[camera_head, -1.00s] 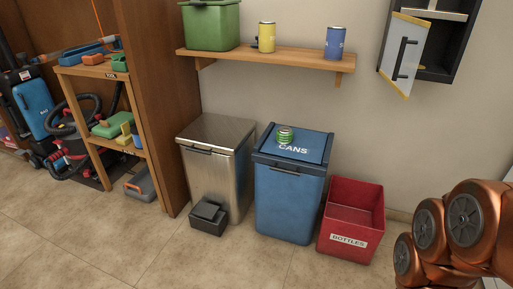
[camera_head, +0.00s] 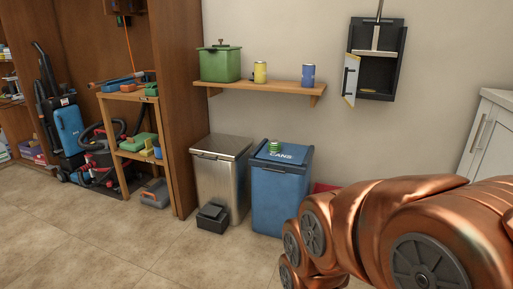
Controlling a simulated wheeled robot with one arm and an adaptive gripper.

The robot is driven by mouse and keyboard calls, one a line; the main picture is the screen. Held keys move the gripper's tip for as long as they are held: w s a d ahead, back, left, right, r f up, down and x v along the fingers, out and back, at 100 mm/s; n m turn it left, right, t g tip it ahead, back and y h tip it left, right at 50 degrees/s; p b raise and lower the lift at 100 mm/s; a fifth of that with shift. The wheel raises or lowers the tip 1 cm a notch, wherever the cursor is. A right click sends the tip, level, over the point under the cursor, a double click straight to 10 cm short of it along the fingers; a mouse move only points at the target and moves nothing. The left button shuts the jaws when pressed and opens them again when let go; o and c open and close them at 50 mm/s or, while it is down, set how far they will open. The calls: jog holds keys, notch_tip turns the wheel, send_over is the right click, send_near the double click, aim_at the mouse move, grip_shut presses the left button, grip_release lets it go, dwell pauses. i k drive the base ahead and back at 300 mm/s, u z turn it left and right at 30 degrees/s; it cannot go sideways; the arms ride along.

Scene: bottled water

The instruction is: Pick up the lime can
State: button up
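The lime can (camera_head: 275,147) is a small green can. It is on top of the lid of the blue bin (camera_head: 281,201) marked "CANS", near the lid's left side. My copper-coloured arm fills the lower right of the view. Its links show, but no gripper fingers can be made out. The arm is to the right of the blue bin and nearer the camera, and the can is in plain sight.
A steel pedal bin (camera_head: 221,185) stands left of the blue bin. A red bin (camera_head: 324,187) is mostly hidden behind my arm. A wall shelf (camera_head: 262,87) above holds a green pot, a yellow can and a blue can.

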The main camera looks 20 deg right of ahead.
aim_at(273, 149)
jog(key=u, duration=0.75)
jog(key=i, duration=2.2)
jog(key=z, duration=1.3)
jog(key=i, duration=0.7)
jog(key=z, duration=0.6)
jog(key=i, duration=0.45)
